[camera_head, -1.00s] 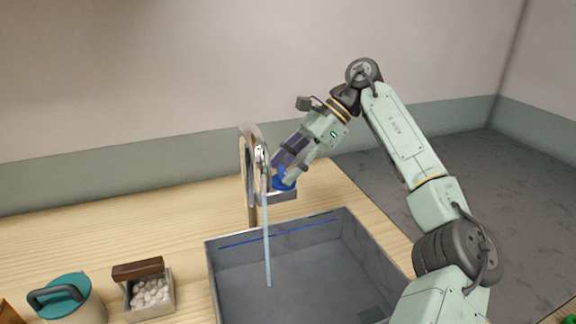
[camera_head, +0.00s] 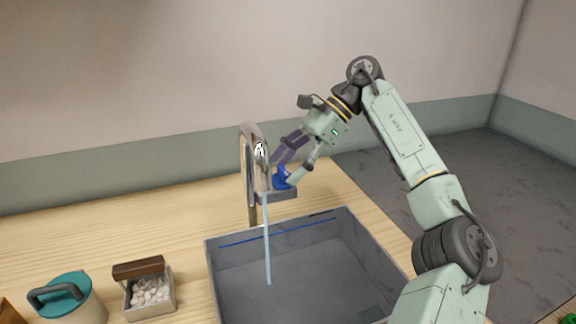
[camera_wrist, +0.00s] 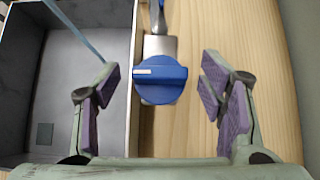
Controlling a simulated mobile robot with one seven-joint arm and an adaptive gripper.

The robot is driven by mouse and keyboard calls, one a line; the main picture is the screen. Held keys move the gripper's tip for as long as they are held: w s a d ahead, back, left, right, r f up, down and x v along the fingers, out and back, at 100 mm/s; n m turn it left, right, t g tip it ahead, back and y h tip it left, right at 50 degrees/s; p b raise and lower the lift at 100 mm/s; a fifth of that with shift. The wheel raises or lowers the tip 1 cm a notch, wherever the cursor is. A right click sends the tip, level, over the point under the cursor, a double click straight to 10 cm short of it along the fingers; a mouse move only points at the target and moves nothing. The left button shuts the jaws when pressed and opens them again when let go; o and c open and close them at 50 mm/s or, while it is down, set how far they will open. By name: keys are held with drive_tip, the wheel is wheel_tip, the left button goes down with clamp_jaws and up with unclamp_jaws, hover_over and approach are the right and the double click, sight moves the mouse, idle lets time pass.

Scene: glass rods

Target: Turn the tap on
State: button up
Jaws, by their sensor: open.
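The tap (camera_head: 247,185) is a curved metal spout at the back of the sink, with a pale blue stream (camera_head: 267,240) falling from it into the basin. Its blue knob (camera_head: 281,178) sits on a grey block beside the spout. In the wrist view the knob (camera_wrist: 160,79) is round, with a white mark at its left side. My gripper (camera_wrist: 160,95) is open, with one purple-padded finger on each side of the knob and gaps between. In the head view my gripper (camera_head: 289,163) is at the knob, which is partly hidden by a finger.
The grey sink (camera_head: 375,240) is set in the wooden counter (camera_head: 190,215). A teal-lidded pot (camera_head: 70,300) and a box of white pebbles (camera_head: 150,295) stand to its left. The wall is behind the counter.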

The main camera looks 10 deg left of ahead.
drive_tip(key=v, duration=0.7)
drive_tip(key=shift+d, duration=0.1)
